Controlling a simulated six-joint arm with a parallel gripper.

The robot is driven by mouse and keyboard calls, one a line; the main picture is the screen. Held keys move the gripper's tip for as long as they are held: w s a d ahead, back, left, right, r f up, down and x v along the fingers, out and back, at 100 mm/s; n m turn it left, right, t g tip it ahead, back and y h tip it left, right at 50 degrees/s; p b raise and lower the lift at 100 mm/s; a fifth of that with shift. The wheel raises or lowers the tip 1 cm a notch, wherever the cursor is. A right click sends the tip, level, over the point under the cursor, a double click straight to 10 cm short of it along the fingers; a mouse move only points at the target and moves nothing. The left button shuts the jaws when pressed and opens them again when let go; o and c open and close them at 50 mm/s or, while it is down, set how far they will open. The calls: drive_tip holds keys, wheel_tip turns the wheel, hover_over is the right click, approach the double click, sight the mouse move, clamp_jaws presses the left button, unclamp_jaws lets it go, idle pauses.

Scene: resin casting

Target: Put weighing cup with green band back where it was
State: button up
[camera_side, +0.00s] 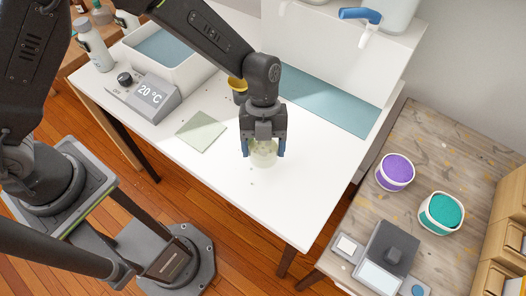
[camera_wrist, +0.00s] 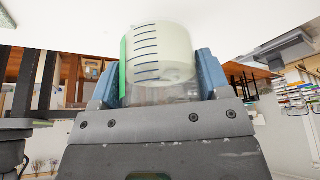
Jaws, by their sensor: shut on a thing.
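The weighing cup with green band (camera_wrist: 165,55) is a clear cup with dark measuring lines and a green vertical stripe in the wrist view. My gripper (camera_wrist: 160,88) is shut on it, with a blue finger on each side. In the side view my gripper (camera_side: 264,146) points down over the white table, and the cup (camera_side: 264,158) shows pale and see-through between the fingers. The cup is at or just above the table top; I cannot tell whether it touches. Its green band cannot be made out in the side view.
A pale green square mat (camera_side: 201,131) lies left of the cup. A yellow-rimmed dark cup (camera_side: 238,90) stands behind my arm. A side bench at right holds purple (camera_side: 395,172) and teal (camera_side: 441,213) tubs and a scale (camera_side: 385,262).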

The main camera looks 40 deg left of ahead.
drive_tip(key=shift+f, duration=1.6)
drive_tip(key=shift+f, duration=0.1)
drive_tip(key=o, duration=1.1)
drive_tip(key=v, duration=1.2)
